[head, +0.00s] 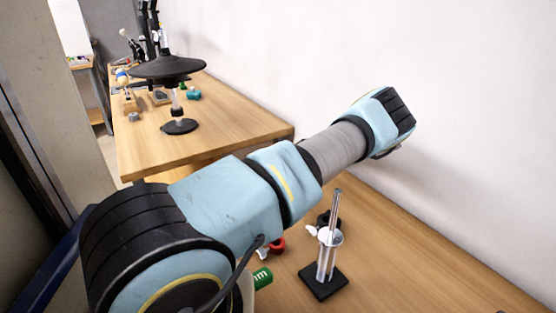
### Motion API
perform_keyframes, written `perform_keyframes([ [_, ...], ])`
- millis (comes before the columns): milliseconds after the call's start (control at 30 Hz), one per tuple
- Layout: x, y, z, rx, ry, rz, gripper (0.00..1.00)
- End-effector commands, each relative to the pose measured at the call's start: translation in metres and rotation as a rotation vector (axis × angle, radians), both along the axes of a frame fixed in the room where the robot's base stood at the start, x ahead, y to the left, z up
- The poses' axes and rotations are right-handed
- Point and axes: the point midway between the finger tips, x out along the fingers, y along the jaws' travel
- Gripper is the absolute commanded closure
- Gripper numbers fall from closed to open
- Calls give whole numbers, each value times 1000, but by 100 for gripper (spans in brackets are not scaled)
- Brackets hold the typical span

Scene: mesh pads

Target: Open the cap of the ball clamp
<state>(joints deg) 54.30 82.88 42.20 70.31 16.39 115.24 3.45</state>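I cannot pick out the ball clamp with certainty. My blue and grey arm crosses the head view from lower left to upper right and covers part of the near bench. The gripper itself does not show past the arm's far end. A red ring-shaped piece (278,245), a green piece with white marking (263,277) and a dark round piece with a white part (325,219) are on the near bench beside the arm, some partly hidden by it.
A clear upright tube on a black square base (323,283) stands on the near bench (430,270). The far bench (225,130) holds a stand with a wide black disc (166,67), a teal piece (193,94) and several small items. A white wall (460,60) borders the right.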

Motion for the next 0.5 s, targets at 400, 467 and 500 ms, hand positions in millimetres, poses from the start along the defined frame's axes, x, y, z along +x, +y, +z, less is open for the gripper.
perform_keyframes([
  [400, 0, 1, -2, -2, 1, 0, 56],
  [467, 0, 1, -1, -2, 1, 0, 49],
  [500, 0, 1, -1, -2, 1, 0, 44],
])
